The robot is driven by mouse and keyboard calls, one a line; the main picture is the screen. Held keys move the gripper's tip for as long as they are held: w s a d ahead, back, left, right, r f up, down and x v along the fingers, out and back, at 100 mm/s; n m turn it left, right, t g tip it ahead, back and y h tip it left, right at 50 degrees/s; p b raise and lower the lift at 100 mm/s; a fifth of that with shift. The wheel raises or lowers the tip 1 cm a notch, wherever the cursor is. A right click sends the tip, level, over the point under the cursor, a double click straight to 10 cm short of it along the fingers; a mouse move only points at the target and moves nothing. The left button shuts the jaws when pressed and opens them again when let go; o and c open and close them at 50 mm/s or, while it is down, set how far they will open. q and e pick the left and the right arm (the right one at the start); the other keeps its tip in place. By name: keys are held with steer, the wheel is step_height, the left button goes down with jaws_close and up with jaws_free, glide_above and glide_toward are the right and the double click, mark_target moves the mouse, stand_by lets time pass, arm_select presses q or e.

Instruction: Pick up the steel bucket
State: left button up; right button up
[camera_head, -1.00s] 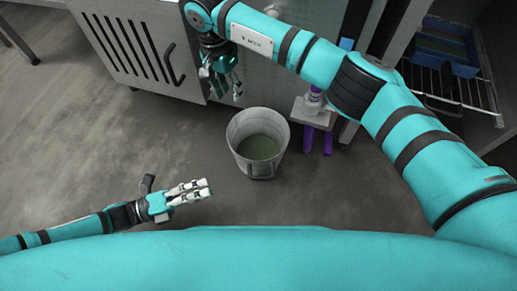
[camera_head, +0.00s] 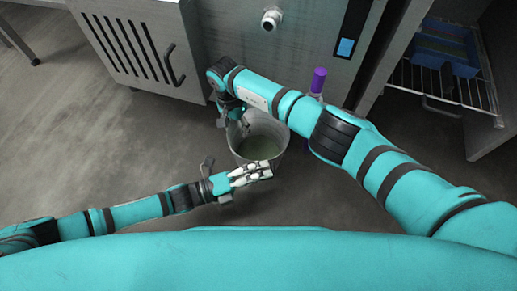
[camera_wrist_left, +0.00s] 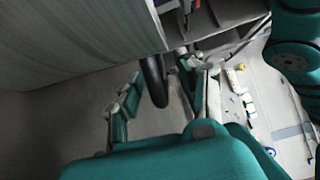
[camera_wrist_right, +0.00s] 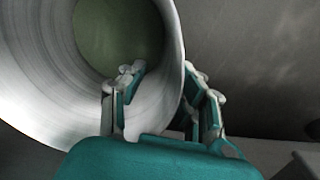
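The steel bucket (camera_head: 268,132) stands on the floor with murky green liquid inside. In the right wrist view its wall (camera_wrist_right: 40,75) and the green liquid (camera_wrist_right: 118,35) fill the upper left. My right gripper (camera_head: 238,120) is at the bucket's back-left rim. In the right wrist view its open fingers (camera_wrist_right: 165,95) straddle the rim, one inside and one outside. My left gripper (camera_head: 262,173) is at the bucket's near side. In the left wrist view its fingers are apart, with a dark curved bar (camera_wrist_left: 154,80), seemingly the bucket's handle, between them. Contact cannot be told.
A steel cabinet with a slotted door (camera_head: 140,50) and black handle stands behind. A purple-capped item (camera_head: 319,80) is partly hidden by my right arm. An open compartment with a wire rack (camera_head: 455,92) and blue tray (camera_head: 440,55) is at right. Floor at left is clear.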

arm_select(q)
steer(key=shift+w+d, duration=0.2)
steer(key=shift+d, duration=0.45)
arm_select(e)
steer(key=shift+f, duration=0.7)
arm_select(q)
steer(key=shift+c, duration=0.3)
arm_select(e)
steer(key=shift+c, duration=0.3)
arm_select(q)
steer(key=c, duration=0.7)
arm_select(e)
jaws_close()
arm_select(q)
jaws_close()
arm_select(e)
steer(key=shift+d, duration=0.1)
steer(key=shift+s, duration=0.1)
